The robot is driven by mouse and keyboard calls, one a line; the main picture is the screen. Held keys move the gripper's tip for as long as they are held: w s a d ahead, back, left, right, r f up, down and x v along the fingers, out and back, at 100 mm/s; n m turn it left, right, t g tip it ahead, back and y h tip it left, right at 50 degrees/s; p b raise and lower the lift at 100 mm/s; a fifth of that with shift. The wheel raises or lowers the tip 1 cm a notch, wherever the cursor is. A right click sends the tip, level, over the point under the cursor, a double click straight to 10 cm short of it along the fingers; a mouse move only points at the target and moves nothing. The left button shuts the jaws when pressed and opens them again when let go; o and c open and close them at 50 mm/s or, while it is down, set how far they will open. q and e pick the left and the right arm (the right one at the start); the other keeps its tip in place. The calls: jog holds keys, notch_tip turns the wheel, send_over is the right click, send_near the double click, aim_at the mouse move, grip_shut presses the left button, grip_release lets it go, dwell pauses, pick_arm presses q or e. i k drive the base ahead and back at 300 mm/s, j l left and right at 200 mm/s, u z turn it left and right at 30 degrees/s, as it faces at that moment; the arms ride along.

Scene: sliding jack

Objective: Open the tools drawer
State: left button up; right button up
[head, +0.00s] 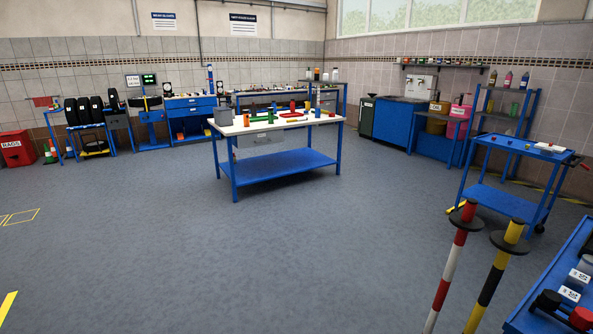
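A blue-framed workbench (262,183) with a pale top stands in the middle of the room. A grey drawer unit (259,143) hangs under its top, and its front looks closed. A blue tool cabinet (191,102) stands at the back wall; I cannot read a label on either, so which one is the tools drawer is not clear. Neither of my grippers is in view.
A red-and-white post (445,275) and a yellow-and-black post (493,277) stand close at the front right. A blue trolley (507,201) stands behind them. A blue surface (557,280) fills the right edge. The grey floor (240,260) before the workbench is clear.

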aim_at(258, 138)
jog(key=i, duration=4.45)
